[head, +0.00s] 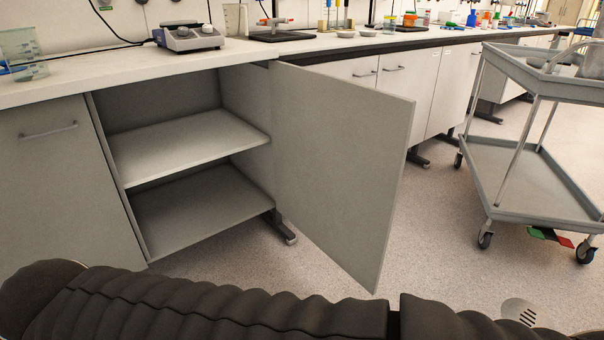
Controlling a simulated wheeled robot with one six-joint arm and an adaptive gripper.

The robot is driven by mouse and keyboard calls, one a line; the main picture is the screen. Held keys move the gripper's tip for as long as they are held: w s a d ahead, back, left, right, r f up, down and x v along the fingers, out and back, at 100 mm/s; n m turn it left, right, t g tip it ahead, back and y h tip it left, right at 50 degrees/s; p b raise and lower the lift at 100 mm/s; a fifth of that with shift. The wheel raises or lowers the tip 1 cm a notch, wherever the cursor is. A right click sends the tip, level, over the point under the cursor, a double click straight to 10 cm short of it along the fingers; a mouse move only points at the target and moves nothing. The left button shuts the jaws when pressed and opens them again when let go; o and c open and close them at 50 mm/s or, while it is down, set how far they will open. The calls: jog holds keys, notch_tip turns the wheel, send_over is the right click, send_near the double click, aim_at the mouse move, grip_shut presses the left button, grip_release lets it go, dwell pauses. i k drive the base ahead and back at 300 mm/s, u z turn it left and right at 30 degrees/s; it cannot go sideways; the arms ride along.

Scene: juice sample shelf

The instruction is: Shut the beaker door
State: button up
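The grey cabinet door (338,165) stands wide open, hinged on the right side of its cabinet and swung out over the floor. The open cabinet (190,209) has a middle shelf (190,147) and looks empty. The door's handle is not visible, as its inner face is toward me. My dark ribbed arm (220,310) lies across the bottom of the picture, in front of the cabinet. My gripper is not in view.
A grey trolley (530,177) on castors stands at the right. The worktop (120,72) above carries a hotplate (188,37), glassware and small items. A closed cabinet door (55,180) is at the left. Speckled floor (445,235) is free between the open door and the trolley.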

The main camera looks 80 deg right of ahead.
aim_at(341, 145)
jog(key=u, duration=1.85)
jog(key=k, duration=2.9)
jog(key=z, duration=2.6)
jog(key=k, duration=0.85)
jog(key=u, duration=0.7)
